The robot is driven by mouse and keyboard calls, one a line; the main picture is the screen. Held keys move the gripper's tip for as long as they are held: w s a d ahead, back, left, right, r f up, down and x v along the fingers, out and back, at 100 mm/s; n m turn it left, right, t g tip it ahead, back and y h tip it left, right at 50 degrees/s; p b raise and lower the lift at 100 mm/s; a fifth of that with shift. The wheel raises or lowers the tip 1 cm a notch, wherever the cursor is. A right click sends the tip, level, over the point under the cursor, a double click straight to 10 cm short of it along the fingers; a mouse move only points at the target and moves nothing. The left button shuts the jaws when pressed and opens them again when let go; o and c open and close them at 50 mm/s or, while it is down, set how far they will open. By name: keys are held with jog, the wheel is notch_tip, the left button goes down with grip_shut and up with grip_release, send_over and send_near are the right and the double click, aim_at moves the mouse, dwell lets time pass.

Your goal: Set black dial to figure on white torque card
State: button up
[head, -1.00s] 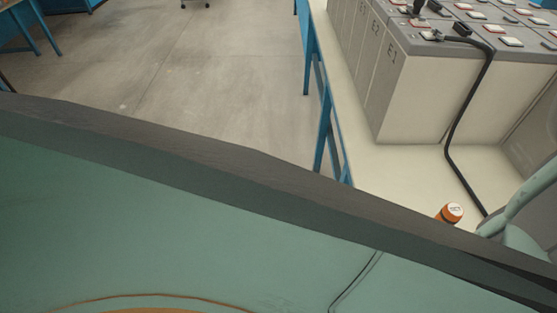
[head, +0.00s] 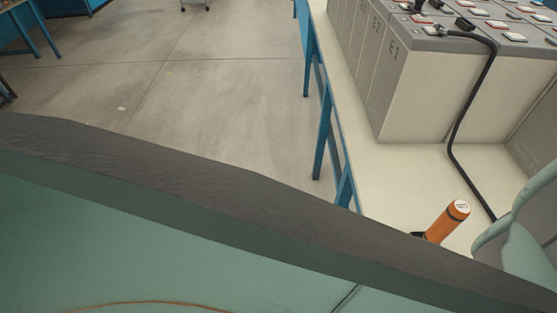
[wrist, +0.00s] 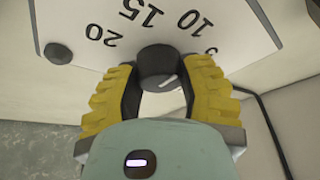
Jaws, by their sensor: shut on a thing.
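The black dial (wrist: 156,66) is at the upper middle of the wrist view, in front of a pale plate (wrist: 240,27) with black figures. The figures 20, 15 and 10 can be read; another at the right is partly hidden by a finger. A short white mark on the dial slants toward the right. My gripper (wrist: 163,76), with yellow-backed fingers, is shut on the dial, one finger on each side. The head view does not show the gripper or dial. I cannot make out the white torque card in either view.
Grey battery blocks (head: 415,93) stand on a pale bench (head: 395,178) at the right. A black cable (head: 461,122) hangs from their top to the bench. An orange cylinder (head: 443,225) with a white end is near it. Open floor (head: 220,90) lies left of the bench.

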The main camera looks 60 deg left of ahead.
jog(key=shift+f, duration=0.1)
dwell(0.3)
jog(key=o, duration=1.2)
jog(key=v, duration=1.2)
jog(key=shift+w, duration=0.1)
